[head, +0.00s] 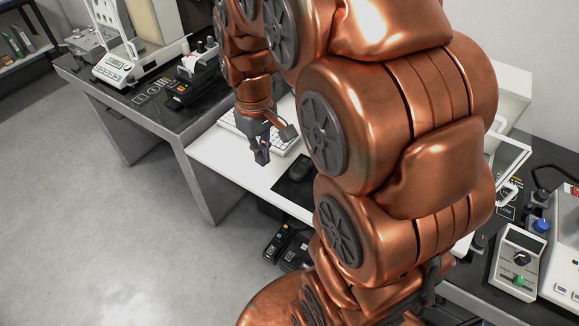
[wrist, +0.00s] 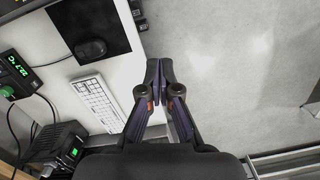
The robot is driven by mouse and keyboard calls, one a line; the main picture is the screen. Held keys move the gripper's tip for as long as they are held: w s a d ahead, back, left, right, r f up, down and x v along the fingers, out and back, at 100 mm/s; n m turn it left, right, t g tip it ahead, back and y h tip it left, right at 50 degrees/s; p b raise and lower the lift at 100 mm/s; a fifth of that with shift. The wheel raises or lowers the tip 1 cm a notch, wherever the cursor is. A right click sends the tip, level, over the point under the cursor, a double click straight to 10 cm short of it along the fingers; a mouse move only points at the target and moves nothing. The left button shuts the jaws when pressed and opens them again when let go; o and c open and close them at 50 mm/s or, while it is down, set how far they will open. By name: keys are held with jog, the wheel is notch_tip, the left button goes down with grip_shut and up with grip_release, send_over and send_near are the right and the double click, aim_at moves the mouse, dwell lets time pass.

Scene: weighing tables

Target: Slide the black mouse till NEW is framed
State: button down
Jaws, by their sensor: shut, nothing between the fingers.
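The black mouse (head: 299,167) sits on a dark mouse pad (head: 283,187) on the white desk, just right of my gripper in the head view. In the wrist view the mouse (wrist: 91,50) lies on the black pad (wrist: 118,30) at the upper left. My gripper (head: 261,156) is shut and empty, held near the desk's front edge. In the wrist view its fingertips (wrist: 158,64) meet beside the desk edge, over the floor side, apart from the mouse. No screen showing NEW is in view; my arm hides much of the desk's right part.
A white keyboard (head: 240,130) lies behind my gripper, and it also shows in the wrist view (wrist: 97,102). A device with a green 22.7 °C display (wrist: 15,68) stands left of it. Grey floor (head: 120,220) is open in front.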

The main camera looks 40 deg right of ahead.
jog(key=w+d+f+b, duration=0.3)
jog(key=w+d+f, duration=0.3)
jog(key=w, duration=0.2)
jog(key=n+t+b, duration=0.1)
jog(key=n+b, duration=0.1)
jog(key=b, duration=0.2)
send_near(290, 167)
jog(key=w+a+r, duration=0.2)
jog(key=w+r, duration=0.1)
jog(key=w, duration=0.1)
jog(key=f+p, duration=0.1)
jog(key=f, duration=0.4)
jog(key=f+p, duration=0.1)
jog(key=f, duration=0.4)
jog(key=shift+s+d+f, duration=0.15)
jog(key=shift+d+f, duration=0.05)
jog(key=shift+s+d+r+p, duration=0.1)
jog(key=shift+s+d+p, duration=0.05)
jog(key=shift+s, duration=0.4)
jog(key=shift+s+d+r+p, duration=0.1)
jog(key=shift+s+d+p, duration=0.05)
jog(key=shift+s, duration=0.35)
jog(key=shift+s+d, duration=0.3)
jog(key=shift+s, duration=0.4)
jog(key=shift+s+f, duration=0.1)
